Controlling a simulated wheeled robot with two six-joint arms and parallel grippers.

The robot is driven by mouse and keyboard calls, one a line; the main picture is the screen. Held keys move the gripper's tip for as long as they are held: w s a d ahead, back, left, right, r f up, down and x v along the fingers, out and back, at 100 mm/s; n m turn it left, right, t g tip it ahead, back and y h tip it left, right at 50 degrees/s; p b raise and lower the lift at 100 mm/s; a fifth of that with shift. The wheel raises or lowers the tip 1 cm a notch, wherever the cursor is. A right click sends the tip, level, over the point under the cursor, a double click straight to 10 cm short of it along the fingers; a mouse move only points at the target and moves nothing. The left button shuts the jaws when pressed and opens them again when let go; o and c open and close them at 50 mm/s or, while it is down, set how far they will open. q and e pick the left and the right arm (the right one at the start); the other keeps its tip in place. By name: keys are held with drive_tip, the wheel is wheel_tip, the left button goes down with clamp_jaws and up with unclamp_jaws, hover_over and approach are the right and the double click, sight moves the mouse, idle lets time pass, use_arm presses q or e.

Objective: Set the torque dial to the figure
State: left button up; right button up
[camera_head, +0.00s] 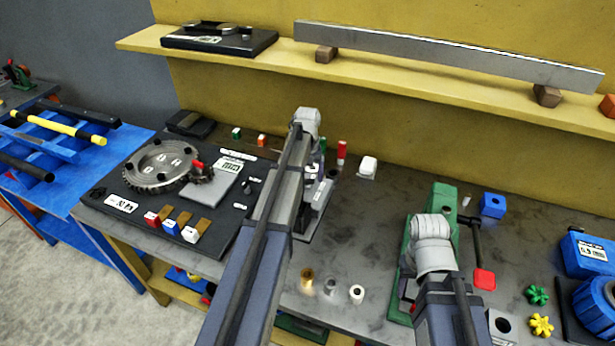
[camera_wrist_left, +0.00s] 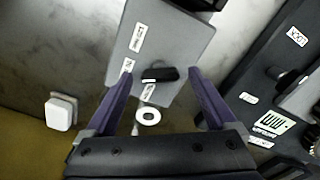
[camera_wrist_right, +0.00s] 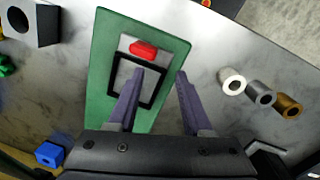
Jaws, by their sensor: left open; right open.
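A grey panel (camera_wrist_left: 178,35) with small white labels lies below my left gripper in the left wrist view. A black knob (camera_wrist_left: 160,75), which looks like the torque dial, sits on it. My left gripper (camera_wrist_left: 161,78) is open, with one finger on each side of the knob; contact cannot be told. The label figures are too small to read. In the head view my left arm hides most of the grey panel (camera_head: 316,200). My right gripper (camera_wrist_right: 160,73) is open and empty above a green plate (camera_wrist_right: 110,60) with a black square frame and a red piece (camera_wrist_right: 143,49).
A black board (camera_head: 105,190) with a toothed metal disc (camera_head: 158,166) and coloured blocks lies left of the left arm. Several small sleeves (camera_head: 331,285) stand between the arms. A blue block (camera_head: 493,205) is at right. A shelf (camera_head: 400,70) with a long bar runs behind.

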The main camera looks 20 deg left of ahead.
sight(308, 179)
use_arm(q)
wheel_tip(308, 179, up, 8)
drive_tip(key=p, duration=0.8)
use_arm(e)
wheel_tip(308, 179, up, 8)
use_arm(q)
drive_tip(key=shift+f, duration=0.1)
use_arm(e)
drive_tip(key=shift+f, duration=0.15)
use_arm(q)
drive_tip(key=s+d+f+m+b, duration=0.1)
drive_tip(key=s+d+m, duration=0.2)
drive_tip(key=s+d, duration=0.5)
drive_tip(key=s+d+f+m+b, duration=0.2)
drive_tip(key=s+d+m, duration=0.2)
drive_tip(key=s+d, duration=0.5)
drive_tip(key=s+d+f+m+y+b, duration=0.1)
drive_tip(key=s+d+f+m+b, duration=0.1)
drive_tip(key=s+d, duration=0.6)
drive_tip(key=shift+s+d+m, duration=0.15)
drive_tip(key=shift+d+m, duration=0.55)
drive_tip(key=shift+d, duration=0.35)
use_arm(e)
wheel_tip(308, 179, down, 5)
drive_tip(key=shift+f, duration=0.1)
